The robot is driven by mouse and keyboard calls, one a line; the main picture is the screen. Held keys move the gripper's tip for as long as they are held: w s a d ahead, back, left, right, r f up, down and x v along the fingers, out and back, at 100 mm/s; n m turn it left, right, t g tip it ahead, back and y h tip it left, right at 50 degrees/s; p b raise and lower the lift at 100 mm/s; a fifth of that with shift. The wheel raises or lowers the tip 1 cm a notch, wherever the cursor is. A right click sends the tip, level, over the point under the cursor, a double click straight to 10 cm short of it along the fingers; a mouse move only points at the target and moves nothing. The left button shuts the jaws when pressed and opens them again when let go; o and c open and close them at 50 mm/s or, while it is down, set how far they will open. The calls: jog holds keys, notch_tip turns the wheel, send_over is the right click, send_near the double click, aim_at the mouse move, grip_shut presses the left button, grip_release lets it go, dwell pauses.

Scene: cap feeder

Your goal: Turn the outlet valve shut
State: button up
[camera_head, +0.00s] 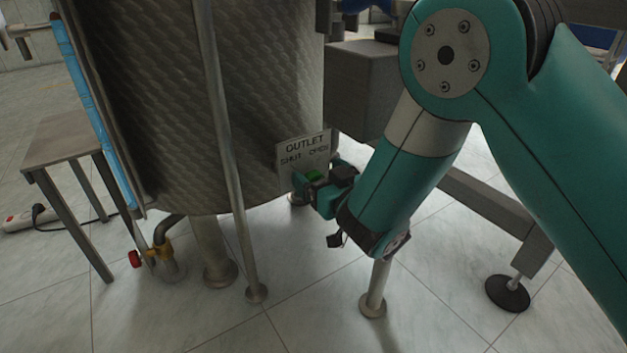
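A plate (303,148) lettered OUTLET, with SHUT on the left and OPEN on the right, is on the lower right of the big quilted metal tank (160,110). A small bright green part (314,175), perhaps the outlet valve's handle, shows just below the plate. My gripper (306,186) reaches in from the right, directly below the plate and right at the green part. The fingers are small and partly hidden, so I cannot tell whether they are closed on it. The rest of the valve is hidden.
Tank legs (212,250) stand on the tiled floor. A small table (70,138) is at left, a grey box (364,88) behind my arm. Open floor lies in front.

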jog(key=shift+w+d, duration=0.1)
jog(key=c, duration=0.4)
jog(key=shift+c, duration=0.5)
jog(key=o, duration=0.5)
jog(key=shift+o, duration=0.2)
jog(key=shift+f, duration=0.1)
